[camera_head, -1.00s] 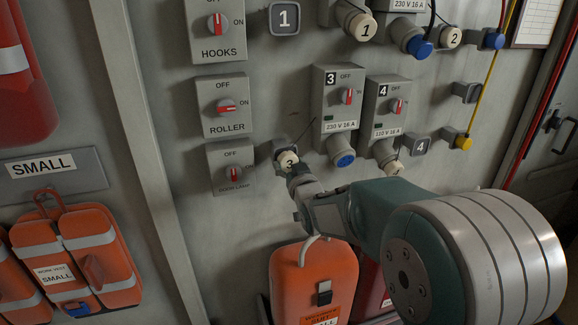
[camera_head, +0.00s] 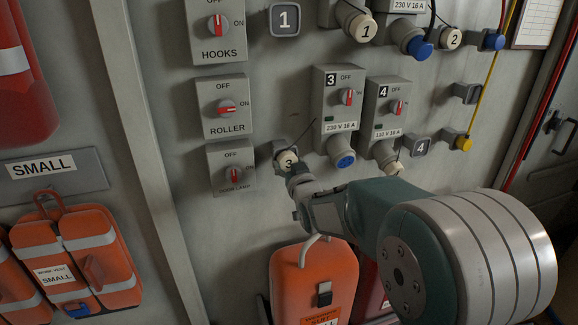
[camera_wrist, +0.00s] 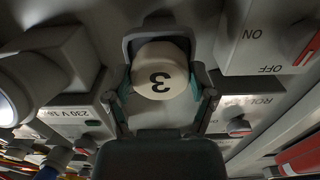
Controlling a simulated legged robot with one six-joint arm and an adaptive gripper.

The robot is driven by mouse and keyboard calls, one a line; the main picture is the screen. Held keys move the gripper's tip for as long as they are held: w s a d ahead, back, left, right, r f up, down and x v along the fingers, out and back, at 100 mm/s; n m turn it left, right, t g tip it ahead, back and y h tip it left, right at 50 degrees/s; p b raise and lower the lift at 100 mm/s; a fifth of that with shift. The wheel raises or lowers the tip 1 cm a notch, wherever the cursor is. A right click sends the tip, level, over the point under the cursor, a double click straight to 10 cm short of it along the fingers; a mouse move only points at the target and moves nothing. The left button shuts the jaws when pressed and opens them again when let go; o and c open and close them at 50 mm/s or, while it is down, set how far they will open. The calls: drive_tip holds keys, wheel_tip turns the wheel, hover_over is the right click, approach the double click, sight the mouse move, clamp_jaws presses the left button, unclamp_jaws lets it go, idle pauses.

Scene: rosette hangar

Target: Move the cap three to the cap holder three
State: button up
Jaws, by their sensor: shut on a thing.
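Cap three (camera_head: 288,161) is a cream cap marked "3", and it shows upside down in the wrist view (camera_wrist: 161,72). It sits at cap holder three (camera_head: 278,146), a grey square holder on the wall. The holder's grey rim (camera_wrist: 160,30) shows behind the cap in the wrist view; how deep the cap sits is hidden. My gripper (camera_wrist: 162,88) is shut on the cap, one finger on each side. In the head view my gripper (camera_head: 296,174) reaches the cap from below right and hides its lower part.
Socket box 3 (camera_head: 338,105) with a blue-faced outlet is right of the cap. The door lamp switch (camera_head: 231,170) is close on the left. An orange bag (camera_head: 315,275) hangs below my arm. Box 4 (camera_head: 386,110) stands farther right.

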drive_tip(key=shift+w, duration=0.15)
drive_tip(key=o, duration=1.2)
drive_tip(key=shift+o, duration=0.2)
drive_tip(key=s+d+f+m+g+h, duration=0.1)
drive_tip(key=s+d+g, duration=0.3)
drive_tip(key=s, duration=0.9)
drive_tip(key=s+d+f+m+g+h, duration=0.1)
drive_tip(key=s+d, duration=0.5)
drive_tip(key=s, duration=0.7)
drive_tip(key=s+d+f+m+g+h, duration=0.1)
drive_tip(key=s+d+g+h, duration=0.2)
drive_tip(key=s, duration=1)
drive_tip(key=d+g, duration=0.2)
drive_tip(key=g, duration=0.1)
drive_tip(key=shift+d+f+m+g+h, duration=0.15)
drive_tip(key=shift+d+m+g+h, duration=0.15)
drive_tip(key=shift+d, duration=0.1)
